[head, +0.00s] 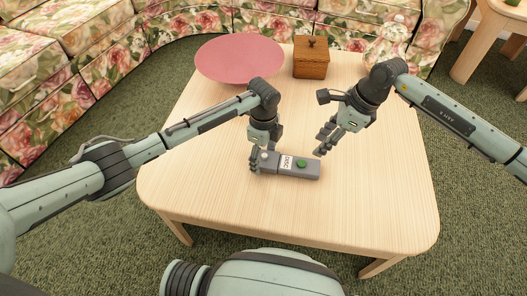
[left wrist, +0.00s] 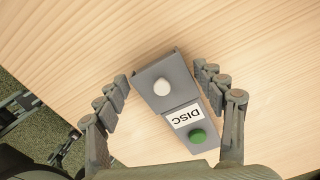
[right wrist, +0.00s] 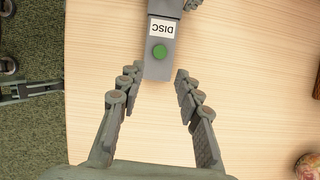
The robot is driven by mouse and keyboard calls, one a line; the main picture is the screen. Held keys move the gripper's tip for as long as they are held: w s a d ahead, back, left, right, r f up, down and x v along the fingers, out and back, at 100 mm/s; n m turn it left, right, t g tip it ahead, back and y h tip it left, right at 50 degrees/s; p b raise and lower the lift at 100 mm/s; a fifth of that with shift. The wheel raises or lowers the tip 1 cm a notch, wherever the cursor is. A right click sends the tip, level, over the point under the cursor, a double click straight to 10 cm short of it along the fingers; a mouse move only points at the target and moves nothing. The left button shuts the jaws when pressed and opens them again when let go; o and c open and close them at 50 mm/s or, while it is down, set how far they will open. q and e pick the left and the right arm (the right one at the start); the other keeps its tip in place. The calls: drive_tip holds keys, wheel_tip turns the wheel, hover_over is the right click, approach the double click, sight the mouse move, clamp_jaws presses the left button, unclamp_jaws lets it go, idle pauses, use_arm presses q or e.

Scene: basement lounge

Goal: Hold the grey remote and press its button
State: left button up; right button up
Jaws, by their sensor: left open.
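The grey remote (head: 311,168) lies on the wooden table. It has a white label reading DISC, a green button (head: 301,163) at one end and a white button (left wrist: 162,86) at the other. My left gripper (head: 256,165) is at the remote's left end; in the left wrist view its open fingers (left wrist: 160,83) stand on either side of the white-button end, apart from it on the left. My right gripper (head: 320,150) is just beyond the remote's right end. In the right wrist view its fingers (right wrist: 157,72) are spread, with the green-button end (right wrist: 159,52) between or just ahead of the tips.
A pink bowl (head: 240,60) and a wooden box with a knob (head: 311,62) stand at the table's far side. A floral patterned jar (head: 392,48) stands at the far right. The table's (head: 215,205) front is clear. Floral sofas (head: 60,75) stand behind.

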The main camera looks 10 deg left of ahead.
use_arm(q)
drive_tip(key=c, duration=1.1)
use_arm(e)
drive_tip(key=shift+c, duration=0.3)
clamp_jaws()
idle(0.4)
